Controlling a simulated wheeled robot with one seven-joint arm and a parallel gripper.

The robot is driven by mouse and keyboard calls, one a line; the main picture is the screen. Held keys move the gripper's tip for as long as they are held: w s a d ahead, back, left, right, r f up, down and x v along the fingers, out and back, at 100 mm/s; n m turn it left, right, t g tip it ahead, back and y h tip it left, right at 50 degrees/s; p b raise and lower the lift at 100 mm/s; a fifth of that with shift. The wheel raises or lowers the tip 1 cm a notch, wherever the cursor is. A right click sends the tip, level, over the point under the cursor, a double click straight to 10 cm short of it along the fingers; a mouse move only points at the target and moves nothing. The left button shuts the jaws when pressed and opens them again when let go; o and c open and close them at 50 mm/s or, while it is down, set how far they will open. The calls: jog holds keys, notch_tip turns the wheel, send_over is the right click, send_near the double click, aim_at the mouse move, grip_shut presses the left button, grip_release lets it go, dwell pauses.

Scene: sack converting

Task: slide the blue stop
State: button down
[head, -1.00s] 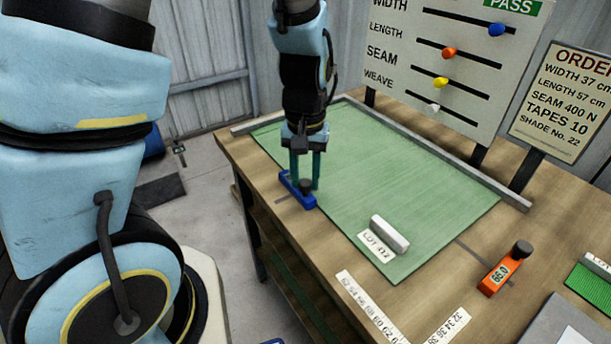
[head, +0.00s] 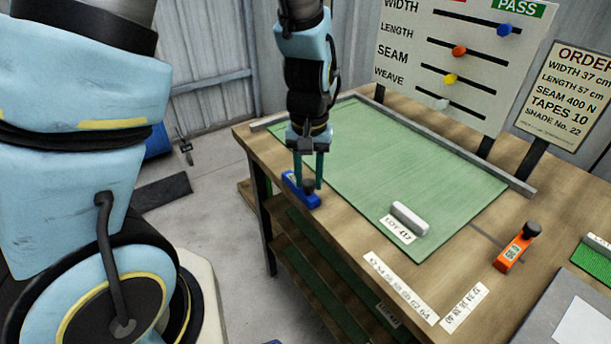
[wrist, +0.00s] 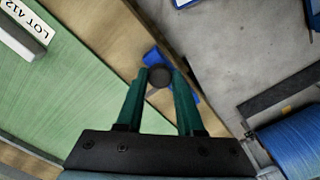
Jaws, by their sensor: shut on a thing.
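The blue stop (head: 296,190) is at the bench's near left edge, beside the green mat (head: 430,170). It has a dark round knob (wrist: 160,76) on top. My gripper (head: 308,184) points down over the stop, its two green fingers on either side of the knob. The wrist view shows my gripper (wrist: 161,80) shut on the knob, with parts of the blue body (wrist: 153,57) showing past it. The fingers hide part of the stop.
White number scales (head: 400,287) lie along the bench's front. An orange block (head: 512,250) with a dark knob stands at the right. A grey bar (head: 409,217) and a lot card are on the mat. The slider board (head: 455,60) stands behind.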

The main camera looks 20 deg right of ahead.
jog(key=shift+a, duration=0.2)
jog(key=c, duration=0.5)
grip_release()
jog(key=shift+r, duration=0.1)
jog(key=shift+r, duration=0.25)
notch_tip(320, 180, up, 10)
jog(key=shift+r+b, duration=0.1)
jog(key=shift+b, duration=0.45)
jog(key=w+a+f+n, duration=0.1)
jog(key=a, duration=0.7)
jog(key=w+a+f+n+t, duration=0.1)
jog(key=w+a+n, duration=0.1)
jog(key=a, duration=0.6)
jog(key=w+a+f+n, duration=0.1)
jog(key=w+a, duration=0.1)
jog(key=a, duration=0.7)
jog(key=shift+w+f+n+t, duration=0.1)
jog(key=shift+w+n+t, duration=0.05)
jog(key=shift+n+t, duration=0.2)
